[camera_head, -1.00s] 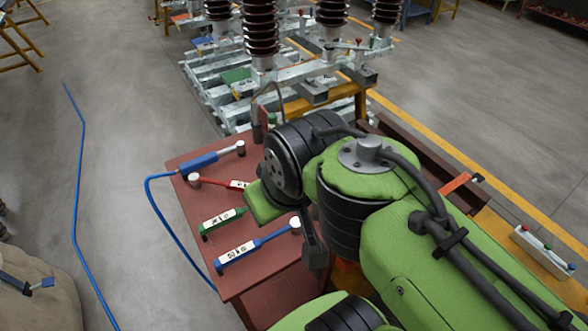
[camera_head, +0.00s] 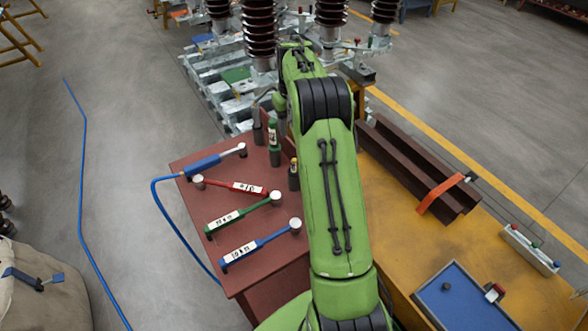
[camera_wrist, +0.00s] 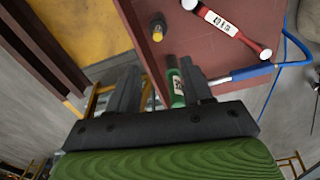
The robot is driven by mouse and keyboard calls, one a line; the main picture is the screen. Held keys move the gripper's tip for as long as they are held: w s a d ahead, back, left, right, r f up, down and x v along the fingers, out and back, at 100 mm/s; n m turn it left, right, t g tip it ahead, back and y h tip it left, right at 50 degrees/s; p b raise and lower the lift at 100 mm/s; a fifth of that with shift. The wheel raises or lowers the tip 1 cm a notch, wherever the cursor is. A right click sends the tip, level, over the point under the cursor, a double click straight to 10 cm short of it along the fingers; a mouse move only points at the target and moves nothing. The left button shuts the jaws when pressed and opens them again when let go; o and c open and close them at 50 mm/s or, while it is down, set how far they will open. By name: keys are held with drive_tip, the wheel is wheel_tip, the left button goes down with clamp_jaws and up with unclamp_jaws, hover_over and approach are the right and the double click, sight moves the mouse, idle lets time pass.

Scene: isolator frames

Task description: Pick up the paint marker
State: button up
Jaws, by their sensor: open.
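An upright green marker-like cylinder with a white label (camera_head: 272,132), which looks like the paint marker, stands in a dark holder (camera_head: 275,157) near the far right of the red table. My gripper (camera_wrist: 160,66) is open with nothing clamped. I cannot tell the gap in depth between fingers and cylinder.
A second dark holder (camera_head: 293,180) with a yellow-topped item stands close by. Insulator columns (camera_head: 260,35) rise behind.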

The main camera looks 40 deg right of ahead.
sight(294, 160)
drive_tip(key=f, duration=0.7)
drive_tip(key=f+b, duration=0.1)
drive_tip(key=f, duration=0.3)
drive_tip(key=shift+d+f, duration=0.15)
drive_tip(key=shift+d, duration=0.25)
wheel_tip(294, 160, down, 6)
drive_tip(key=shift+w+a+r, duration=0.1)
drive_tip(key=shift+r, duration=0.1)
clamp_jaws()
